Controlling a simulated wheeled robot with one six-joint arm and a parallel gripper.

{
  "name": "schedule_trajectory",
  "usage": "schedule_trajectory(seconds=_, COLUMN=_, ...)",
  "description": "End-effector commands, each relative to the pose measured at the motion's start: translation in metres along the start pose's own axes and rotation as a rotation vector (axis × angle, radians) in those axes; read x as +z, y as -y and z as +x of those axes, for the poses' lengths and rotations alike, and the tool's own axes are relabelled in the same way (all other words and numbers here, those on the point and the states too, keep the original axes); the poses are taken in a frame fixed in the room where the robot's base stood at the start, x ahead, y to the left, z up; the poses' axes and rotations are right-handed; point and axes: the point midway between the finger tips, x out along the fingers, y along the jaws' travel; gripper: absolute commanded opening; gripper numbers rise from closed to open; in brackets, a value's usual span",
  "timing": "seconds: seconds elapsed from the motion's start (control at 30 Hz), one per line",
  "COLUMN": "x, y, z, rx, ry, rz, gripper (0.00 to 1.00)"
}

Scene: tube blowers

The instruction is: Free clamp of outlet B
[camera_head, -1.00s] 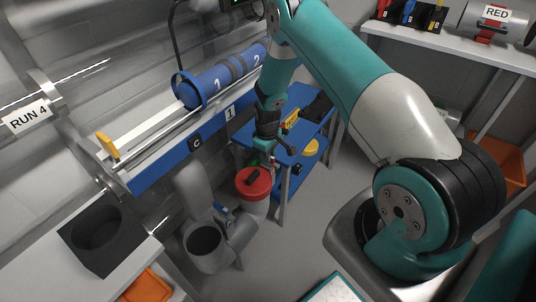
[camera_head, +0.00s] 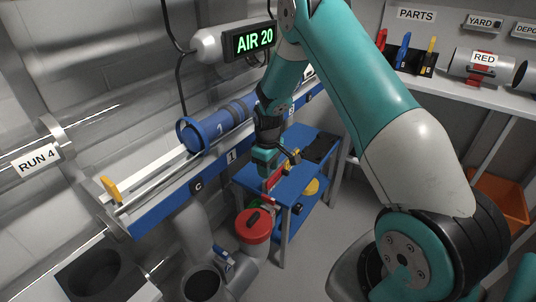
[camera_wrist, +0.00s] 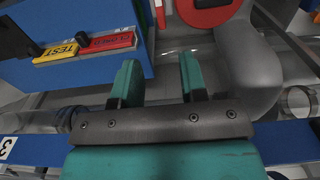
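A blue rail carries a C plate (camera_head: 196,186) and a 1 plate (camera_head: 231,155). I cannot make out a B label or its clamp.
A blue cart (camera_head: 310,147) stands behind my gripper; yellow TEST (camera_wrist: 56,53) and red (camera_wrist: 105,42) tags lie on it. A blue tube (camera_head: 215,128) rests above the rail. An AIR 20 display (camera_head: 252,40) hangs above. A parts shelf (camera_head: 470,92) stands at right.

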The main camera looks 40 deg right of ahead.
Motion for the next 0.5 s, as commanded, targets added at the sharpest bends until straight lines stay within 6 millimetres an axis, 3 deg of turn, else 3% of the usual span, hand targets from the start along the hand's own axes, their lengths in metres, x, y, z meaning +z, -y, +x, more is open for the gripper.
schedule_trajectory(seconds=0.03, x=0.000, y=0.000, z=-0.013, rx=0.001, ry=-0.002, rz=0.000, gripper=0.39)
schedule_trajectory(seconds=0.2, x=0.000, y=0.000, z=-0.037, rx=0.001, ry=-0.001, rz=0.000, gripper=0.39)
schedule_trajectory(seconds=0.5, x=0.000, y=0.000, z=-0.046, rx=-0.001, ry=0.001, rz=0.000, gripper=0.39)
